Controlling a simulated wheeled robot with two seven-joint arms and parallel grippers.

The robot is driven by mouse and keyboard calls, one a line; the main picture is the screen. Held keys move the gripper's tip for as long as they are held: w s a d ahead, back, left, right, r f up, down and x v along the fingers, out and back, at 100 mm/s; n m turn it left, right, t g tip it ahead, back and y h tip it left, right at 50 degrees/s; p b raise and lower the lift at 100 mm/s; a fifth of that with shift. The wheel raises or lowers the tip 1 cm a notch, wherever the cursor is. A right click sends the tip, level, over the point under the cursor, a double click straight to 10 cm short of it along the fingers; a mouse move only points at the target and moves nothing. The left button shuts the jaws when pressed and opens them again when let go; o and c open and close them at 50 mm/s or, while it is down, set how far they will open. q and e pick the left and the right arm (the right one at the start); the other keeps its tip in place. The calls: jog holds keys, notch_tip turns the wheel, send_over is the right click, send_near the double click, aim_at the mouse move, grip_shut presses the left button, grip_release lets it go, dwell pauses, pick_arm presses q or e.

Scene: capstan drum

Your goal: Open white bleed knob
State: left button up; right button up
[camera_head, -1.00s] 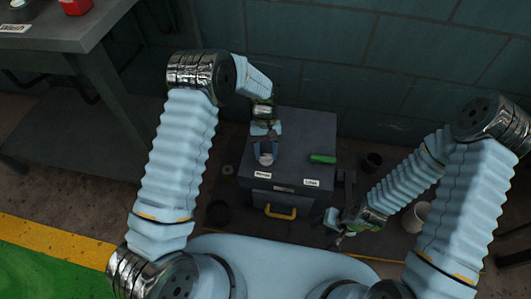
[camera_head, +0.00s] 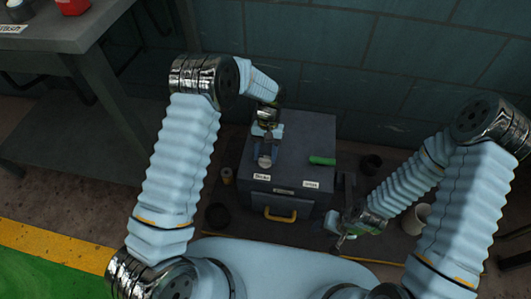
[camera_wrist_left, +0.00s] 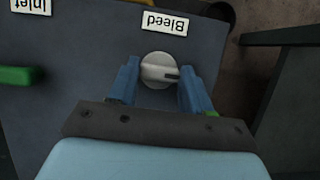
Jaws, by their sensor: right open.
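The white bleed knob (camera_head: 264,161) sits on top of the dark grey box, just behind the label reading Bleed. It is round and white in the left wrist view (camera_wrist_left: 158,68), with a dark mark towards its right side. My left gripper (camera_head: 265,153) is down over the knob. In the left wrist view its two blue fingers (camera_wrist_left: 159,82) stand on either side of the knob, against its edges with no clear gap. My right gripper (camera_head: 341,239) is open and empty, low beside the box's right front corner.
The dark grey box (camera_head: 305,135) carries a green handle (camera_head: 322,161), an Inlet label (camera_head: 311,184) and a yellow front pull (camera_head: 280,215). A dark cup (camera_head: 217,215) stands left of it, a white bucket (camera_head: 415,218) to the right. A workbench (camera_head: 60,45) is at upper left.

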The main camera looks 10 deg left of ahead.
pick_arm(q)
jog(key=o, duration=0.5)
jog(key=shift+c, duration=0.2)
jog(key=v, duration=1.4)
jog(key=shift+f, duration=0.15)
